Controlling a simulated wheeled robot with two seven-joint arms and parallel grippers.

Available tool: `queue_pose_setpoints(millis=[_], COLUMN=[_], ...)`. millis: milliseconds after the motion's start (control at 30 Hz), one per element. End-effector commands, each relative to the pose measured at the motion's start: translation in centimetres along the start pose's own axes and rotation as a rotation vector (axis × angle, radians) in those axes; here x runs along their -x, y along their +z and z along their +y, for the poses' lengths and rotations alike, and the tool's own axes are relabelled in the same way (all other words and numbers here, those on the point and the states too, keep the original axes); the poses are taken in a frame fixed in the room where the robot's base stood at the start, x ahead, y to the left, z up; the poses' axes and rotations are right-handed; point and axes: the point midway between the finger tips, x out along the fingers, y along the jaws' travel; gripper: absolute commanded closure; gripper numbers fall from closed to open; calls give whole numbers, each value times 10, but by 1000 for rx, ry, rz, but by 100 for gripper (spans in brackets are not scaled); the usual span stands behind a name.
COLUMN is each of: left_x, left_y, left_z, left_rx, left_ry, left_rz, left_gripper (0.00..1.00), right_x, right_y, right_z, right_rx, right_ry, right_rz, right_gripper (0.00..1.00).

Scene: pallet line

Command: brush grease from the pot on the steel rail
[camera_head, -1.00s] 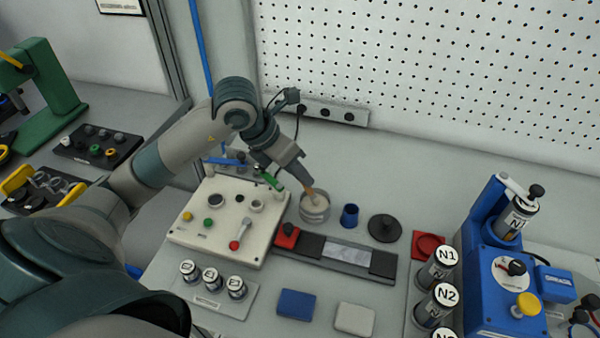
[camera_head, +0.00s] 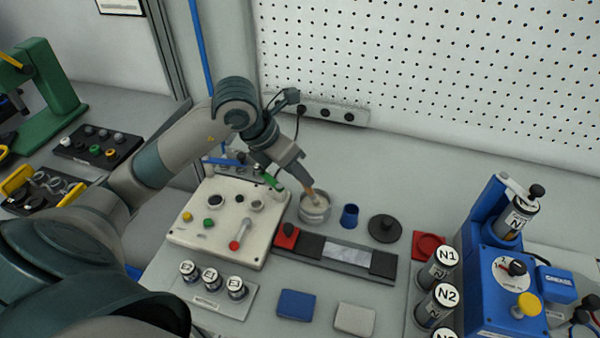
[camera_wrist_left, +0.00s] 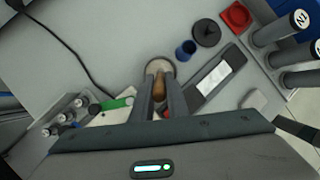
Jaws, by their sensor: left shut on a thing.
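The grease pot (camera_head: 315,212) is a small round light container on the bench behind the rail. My left gripper (camera_head: 304,184) is shut on the brush (camera_head: 311,194), which has a wooden handle and points down into the pot. In the left wrist view the brown handle (camera_wrist_left: 160,88) sits between the two fingers (camera_wrist_left: 160,105), over the pot (camera_wrist_left: 159,66). The bristles are hidden in the pot. The steel rail (camera_head: 347,254) is a bright strip in a dark base, in front of the pot. It also shows in the left wrist view (camera_wrist_left: 207,80).
A blue cup (camera_head: 349,216) and a black round lid (camera_head: 384,228) stand right of the pot. A cream panel with knobs (camera_head: 217,248) lies left. Blue (camera_head: 296,304) and white (camera_head: 354,318) pads lie in front. Labelled canisters (camera_head: 435,305) and a blue machine (camera_head: 500,290) stand right.

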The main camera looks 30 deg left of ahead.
Motion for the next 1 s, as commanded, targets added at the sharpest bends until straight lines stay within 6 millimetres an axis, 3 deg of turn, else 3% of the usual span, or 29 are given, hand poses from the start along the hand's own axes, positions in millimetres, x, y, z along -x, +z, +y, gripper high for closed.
queue_pose_setpoints(millis=[333, 1000], left_x=[3, 44], left_y=[0, 22], left_z=[-1, -8], left_rx=[0, 0], left_ry=[0, 1], left_rz=[7, 0], left_gripper=[100, 100], right_x=[3, 30], right_y=[0, -2], right_z=[0, 4], right_rx=[0, 1], right_ry=[0, 4], right_rz=[0, -1], right_gripper=[69, 69])
